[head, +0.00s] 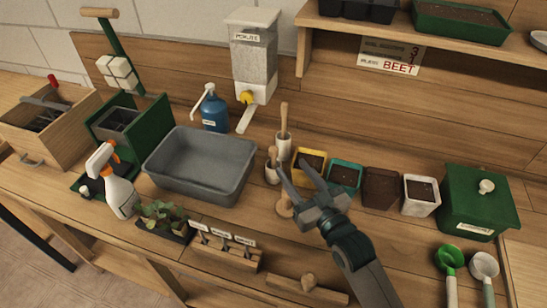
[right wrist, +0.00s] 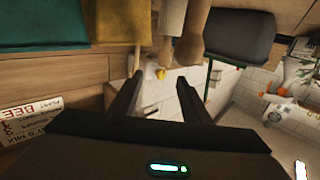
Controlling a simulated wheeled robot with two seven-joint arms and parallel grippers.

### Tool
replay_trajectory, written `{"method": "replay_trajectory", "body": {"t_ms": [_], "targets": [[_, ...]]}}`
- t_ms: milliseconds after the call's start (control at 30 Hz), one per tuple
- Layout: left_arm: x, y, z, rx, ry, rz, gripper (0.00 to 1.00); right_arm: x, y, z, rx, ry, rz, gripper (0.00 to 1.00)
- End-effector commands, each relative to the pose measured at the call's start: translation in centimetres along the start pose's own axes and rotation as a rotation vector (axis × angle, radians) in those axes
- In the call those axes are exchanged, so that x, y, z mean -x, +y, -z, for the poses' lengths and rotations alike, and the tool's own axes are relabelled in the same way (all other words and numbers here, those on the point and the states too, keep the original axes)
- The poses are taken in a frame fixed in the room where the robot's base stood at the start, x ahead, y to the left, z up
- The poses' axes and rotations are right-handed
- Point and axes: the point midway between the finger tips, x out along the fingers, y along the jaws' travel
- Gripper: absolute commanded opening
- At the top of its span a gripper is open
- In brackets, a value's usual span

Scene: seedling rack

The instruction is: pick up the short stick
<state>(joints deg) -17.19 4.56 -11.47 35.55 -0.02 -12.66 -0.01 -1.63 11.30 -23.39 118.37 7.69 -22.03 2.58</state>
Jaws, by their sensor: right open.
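My left gripper is out of view.
A grey tray (head: 201,186) lies left of the cups. A yellow pot (head: 310,154), a teal pot (head: 345,164) and more pots stand to the right. A dispenser (head: 252,50) stands behind.

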Motion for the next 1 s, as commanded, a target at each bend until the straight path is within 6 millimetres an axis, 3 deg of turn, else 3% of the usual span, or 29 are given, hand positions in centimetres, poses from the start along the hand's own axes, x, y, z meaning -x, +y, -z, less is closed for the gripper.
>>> {"method": "replay_trajectory", "body": {"t_ms": [100, 300, 833, 1000], "targets": [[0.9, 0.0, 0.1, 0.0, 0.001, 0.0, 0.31, -2.3, 0.0, 0.4, -0.001, 0.001, 0.0, 0.43], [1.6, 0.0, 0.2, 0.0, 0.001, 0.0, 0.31, -4.8, -0.1, 0.2, 0.0, 0.0, 0.001, 0.43], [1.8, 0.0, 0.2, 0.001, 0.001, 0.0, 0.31, -5.7, -0.1, 0.1, 0.0, 0.0, 0.0, 0.43], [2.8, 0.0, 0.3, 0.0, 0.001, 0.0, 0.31, -7.0, -0.4, 0.3, 0.0, 0.0, 0.0, 0.43]]}}
